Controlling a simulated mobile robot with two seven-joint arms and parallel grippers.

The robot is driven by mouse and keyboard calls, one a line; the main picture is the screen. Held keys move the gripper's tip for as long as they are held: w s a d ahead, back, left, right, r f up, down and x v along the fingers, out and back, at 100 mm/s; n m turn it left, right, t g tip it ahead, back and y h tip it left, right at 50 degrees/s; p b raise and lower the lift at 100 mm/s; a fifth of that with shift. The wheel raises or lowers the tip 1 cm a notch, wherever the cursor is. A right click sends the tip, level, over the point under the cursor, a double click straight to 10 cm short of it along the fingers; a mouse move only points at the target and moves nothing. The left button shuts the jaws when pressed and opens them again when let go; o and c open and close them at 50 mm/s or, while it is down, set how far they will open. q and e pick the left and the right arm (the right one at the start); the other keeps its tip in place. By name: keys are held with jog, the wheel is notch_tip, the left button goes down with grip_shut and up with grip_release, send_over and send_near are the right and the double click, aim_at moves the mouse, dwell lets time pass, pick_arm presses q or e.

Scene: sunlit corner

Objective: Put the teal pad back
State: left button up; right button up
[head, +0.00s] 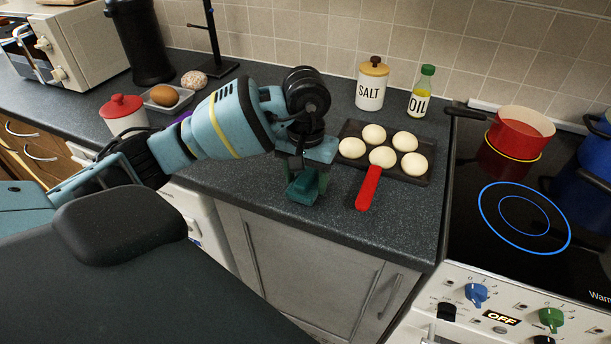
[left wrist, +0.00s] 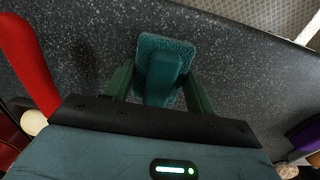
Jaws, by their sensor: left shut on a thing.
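The teal pad (head: 303,192) is in my left gripper (head: 305,175), over the dark countertop close to its front edge. In the left wrist view, the pad (left wrist: 168,45) has a rough, squarish face and a raised grip. The left gripper's green fingers (left wrist: 160,88) stand on both sides of that grip, shut on it. I cannot tell whether the pad touches the counter. The arm hides part of the counter behind it. My right gripper is not in view.
A red handle (head: 369,188) lies to the right, at a dark tray (head: 410,177) of several pale buns. A salt jar (head: 372,85) and oil bottle (head: 421,92) stand behind. The hob (head: 480,245) with a red pan (head: 520,132) is further right. The counter's front right is clear.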

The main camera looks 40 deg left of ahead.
aim_at(306, 176)
pick_arm(q)
jog(key=shift+f, duration=0.2)
jog(key=o, duration=1)
jog(key=shift+c, duration=0.2)
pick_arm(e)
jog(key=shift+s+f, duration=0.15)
pick_arm(q)
jog(key=shift+r, duration=0.1)
jog(key=shift+r, duration=0.6)
notch_tip(306, 176, up, 11)
jog(key=p, duration=0.1)
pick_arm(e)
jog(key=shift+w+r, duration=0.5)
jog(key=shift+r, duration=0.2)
